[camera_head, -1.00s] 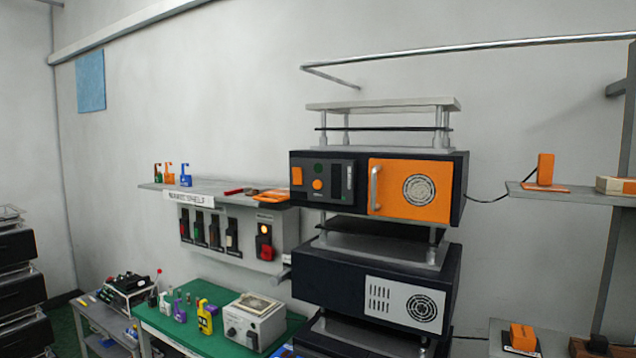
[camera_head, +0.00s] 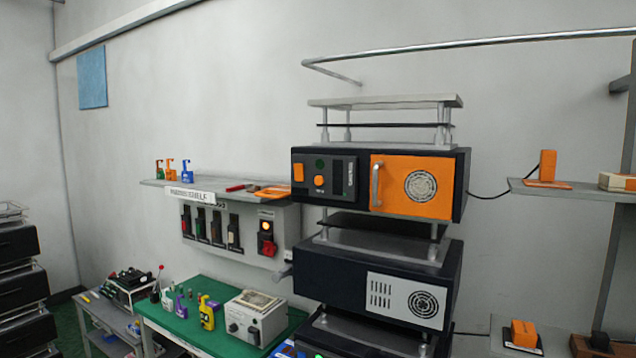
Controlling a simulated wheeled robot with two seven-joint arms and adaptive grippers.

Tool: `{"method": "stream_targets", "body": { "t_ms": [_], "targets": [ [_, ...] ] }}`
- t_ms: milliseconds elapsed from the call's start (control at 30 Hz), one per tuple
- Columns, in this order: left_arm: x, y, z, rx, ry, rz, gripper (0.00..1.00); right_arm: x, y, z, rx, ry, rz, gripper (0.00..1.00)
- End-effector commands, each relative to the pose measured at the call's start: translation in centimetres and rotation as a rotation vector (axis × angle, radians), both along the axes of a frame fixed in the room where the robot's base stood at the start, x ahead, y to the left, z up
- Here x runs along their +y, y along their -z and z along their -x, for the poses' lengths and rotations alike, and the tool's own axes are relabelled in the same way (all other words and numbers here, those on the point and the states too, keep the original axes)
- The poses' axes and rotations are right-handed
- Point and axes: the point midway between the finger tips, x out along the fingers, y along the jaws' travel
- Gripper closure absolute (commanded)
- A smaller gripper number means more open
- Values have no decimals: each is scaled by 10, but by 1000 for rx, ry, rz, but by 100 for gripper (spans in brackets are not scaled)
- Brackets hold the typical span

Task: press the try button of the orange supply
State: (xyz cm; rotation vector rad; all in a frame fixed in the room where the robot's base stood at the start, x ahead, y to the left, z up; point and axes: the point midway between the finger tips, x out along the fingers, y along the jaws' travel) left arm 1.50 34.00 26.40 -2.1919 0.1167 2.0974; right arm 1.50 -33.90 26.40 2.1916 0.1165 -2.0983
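The orange supply (camera_head: 455,176) is a black box with an orange door (camera_head: 391,199) on the upper level of the stack at the centre right. The door has a vertical grey handle (camera_head: 376,186) and a round vent. The control panel left of the door carries a round orange button (camera_head: 319,181), a dark green round lamp (camera_head: 320,163) above it, an orange rectangular part (camera_head: 298,172) and a dark slot. The lettering by the button is too small to read. Neither of my grippers is in view.
Below stands another black box (camera_head: 330,265) with a grey vent plate. Left are a wall panel (camera_head: 292,232) with dark switches, a glowing orange lamp (camera_head: 266,227) and a red part, a narrow shelf (camera_head: 225,187), and a green-topped table (camera_head: 185,325). A side shelf (camera_head: 560,193) is at the right.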

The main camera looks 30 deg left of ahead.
Motion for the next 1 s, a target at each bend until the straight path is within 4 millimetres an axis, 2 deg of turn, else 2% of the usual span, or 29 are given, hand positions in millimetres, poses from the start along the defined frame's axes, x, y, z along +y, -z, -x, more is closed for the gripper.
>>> {"method": "stream_targets", "body": {
  "t_ms": [267, 1000],
  "targets": [
    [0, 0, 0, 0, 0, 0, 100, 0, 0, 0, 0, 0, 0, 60],
    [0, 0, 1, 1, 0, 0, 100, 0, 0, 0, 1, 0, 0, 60]
  ]
}}
